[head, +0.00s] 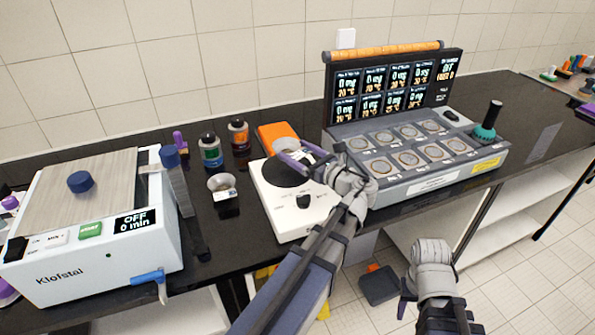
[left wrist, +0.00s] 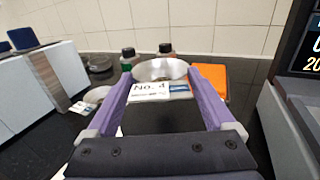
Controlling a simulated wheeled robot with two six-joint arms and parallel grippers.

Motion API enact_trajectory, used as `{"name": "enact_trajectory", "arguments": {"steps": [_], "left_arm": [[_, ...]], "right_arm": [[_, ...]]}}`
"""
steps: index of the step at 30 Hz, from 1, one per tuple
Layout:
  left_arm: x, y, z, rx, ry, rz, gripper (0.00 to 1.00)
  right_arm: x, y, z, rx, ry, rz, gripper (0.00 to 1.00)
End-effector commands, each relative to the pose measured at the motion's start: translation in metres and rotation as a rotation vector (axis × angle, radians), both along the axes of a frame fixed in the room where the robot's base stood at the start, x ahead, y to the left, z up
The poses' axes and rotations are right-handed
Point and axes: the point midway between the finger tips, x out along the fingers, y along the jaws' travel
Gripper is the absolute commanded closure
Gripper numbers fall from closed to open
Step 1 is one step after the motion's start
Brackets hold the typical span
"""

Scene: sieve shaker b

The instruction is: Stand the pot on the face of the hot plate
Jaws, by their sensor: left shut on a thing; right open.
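The hot plate (head: 268,205) is a white box with a dark round face (head: 283,174) and a black knob, standing on the black bench. My left gripper (head: 297,153) is over the far part of that face. It is shut on a small metal pot (left wrist: 160,69) with a white "No. 4" label, held upright between the purple fingers in the left wrist view. The pot is mostly hidden by the gripper in the head view; I cannot tell whether its base touches the face. My right gripper (head: 408,290) is open and empty, low in front of the bench.
A similar labelled pot (head: 223,188) stands left of the hot plate, with two capped bottles (head: 210,150) behind. An orange item (head: 276,134) lies behind the plate. The Klofstal machine (head: 95,235) is at left; the grey multi-station device (head: 420,155) is close at right.

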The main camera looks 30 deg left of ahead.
Motion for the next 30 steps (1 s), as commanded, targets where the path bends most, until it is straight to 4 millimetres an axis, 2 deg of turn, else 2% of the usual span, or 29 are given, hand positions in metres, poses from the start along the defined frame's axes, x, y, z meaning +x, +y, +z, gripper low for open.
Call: {"name": "enact_trajectory", "arguments": {"steps": [5, 14, 27, 28, 30], "left_arm": [[0.000, 0.000, -0.003, 0.000, 0.000, 0.000, 0.69], [0.000, 0.000, -0.037, 0.000, 0.000, 0.000, 0.69], [0.000, 0.000, -0.041, 0.000, 0.000, 0.000, 0.70], [0.000, 0.000, -0.040, 0.000, 0.000, 0.000, 0.11], [0.000, 0.000, -0.039, 0.000, 0.000, 0.000, 0.03]], "right_arm": [[0.000, 0.000, -0.003, 0.000, 0.000, 0.000, 0.50], [0.000, 0.000, -0.037, 0.000, 0.000, 0.000, 0.50], [0.000, 0.000, -0.041, 0.000, 0.000, 0.001, 0.50], [0.000, 0.000, -0.040, 0.000, 0.000, 0.001, 0.50], [0.000, 0.000, -0.039, 0.000, 0.000, 0.001, 0.50]]}}
